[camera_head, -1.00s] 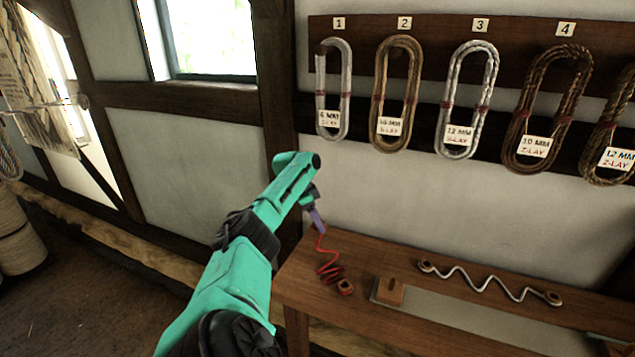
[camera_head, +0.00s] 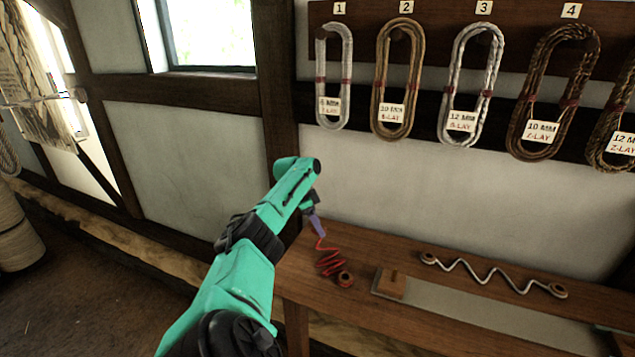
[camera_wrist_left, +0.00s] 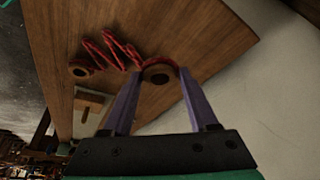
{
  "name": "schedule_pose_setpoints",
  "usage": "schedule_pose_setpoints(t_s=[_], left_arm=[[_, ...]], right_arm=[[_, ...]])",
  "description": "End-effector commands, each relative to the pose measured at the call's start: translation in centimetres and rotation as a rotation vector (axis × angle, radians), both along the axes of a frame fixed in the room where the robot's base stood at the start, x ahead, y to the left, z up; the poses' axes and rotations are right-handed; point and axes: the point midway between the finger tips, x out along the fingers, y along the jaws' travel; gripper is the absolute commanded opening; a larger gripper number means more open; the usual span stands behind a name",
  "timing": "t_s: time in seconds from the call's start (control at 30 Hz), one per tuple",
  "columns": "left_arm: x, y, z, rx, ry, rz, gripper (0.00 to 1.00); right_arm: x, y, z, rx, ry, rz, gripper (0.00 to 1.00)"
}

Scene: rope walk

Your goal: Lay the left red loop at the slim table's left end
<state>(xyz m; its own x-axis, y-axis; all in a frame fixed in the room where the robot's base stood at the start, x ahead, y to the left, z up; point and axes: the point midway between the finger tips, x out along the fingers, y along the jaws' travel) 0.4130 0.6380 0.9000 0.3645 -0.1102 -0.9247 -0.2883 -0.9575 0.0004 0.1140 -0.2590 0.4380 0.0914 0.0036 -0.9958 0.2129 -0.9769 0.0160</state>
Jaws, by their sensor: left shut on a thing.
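The slim wooden table (camera_head: 300,262) stands along the wall. My left gripper (camera_head: 319,234) is over its left end, shut on the left red loop (camera_wrist_left: 158,66), which wraps a round wooden piece in the left wrist view. The red rope (camera_head: 328,258) runs in zigzags from the gripper to its other end loop (camera_head: 345,279), which lies on the table. That other end also shows in the left wrist view (camera_wrist_left: 80,71). The held loop is hidden in the head view, and its gap to the tabletop is unclear. My right gripper is not in view.
A wooden block (camera_head: 390,284) on a grey plate sits right of the red rope. A white zigzag rope (camera_head: 490,272) with two end loops lies farther right. Several rope coils (camera_head: 398,80) hang on the wall above. A dark post (camera_head: 280,120) stands behind the gripper.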

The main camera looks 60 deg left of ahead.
Motion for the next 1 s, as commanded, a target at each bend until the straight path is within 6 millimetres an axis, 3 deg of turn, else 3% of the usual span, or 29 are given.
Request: schedule_pose_setpoints(t_s=[1.0], left_arm=[[0.0, 0.0, -5.3, 0.001, -0.001, 0.0, 0.28]], right_arm=[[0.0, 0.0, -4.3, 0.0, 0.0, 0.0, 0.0]])
